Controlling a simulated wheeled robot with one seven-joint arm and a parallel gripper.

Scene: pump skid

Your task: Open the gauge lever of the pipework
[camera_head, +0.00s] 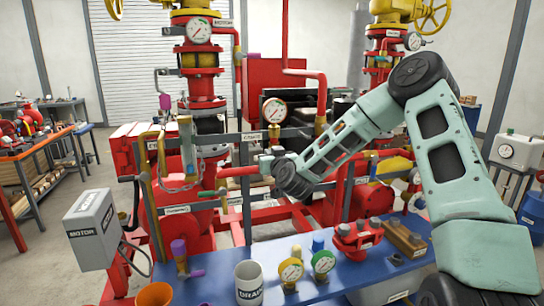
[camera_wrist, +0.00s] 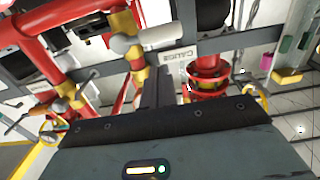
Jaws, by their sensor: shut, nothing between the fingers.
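The GAUGE label (camera_wrist: 177,55) is on a grey rail in the wrist view; in the head view the GAUGE label (camera_head: 251,136) is at mid-height on the pipework. Beside it in the wrist view, a pale grey rounded hub with a short bar (camera_wrist: 124,44) sits on a yellow and red pipe; it looks like the gauge lever, but its setting is unclear. My gripper (camera_wrist: 156,88) has its dark fingers together, empty, pointing toward the rail just below the label and right of the hub. In the head view my wrist mostly hides the gripper (camera_head: 268,164).
A blue bench (camera_head: 225,272) in front carries a DRAIN mug (camera_head: 249,283), two small gauges (camera_head: 306,266) and a red valve part (camera_head: 356,238). Red pipes and a red flanged column (camera_wrist: 208,78) stand close to my gripper. A grey MOTOR box (camera_head: 92,230) is at left.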

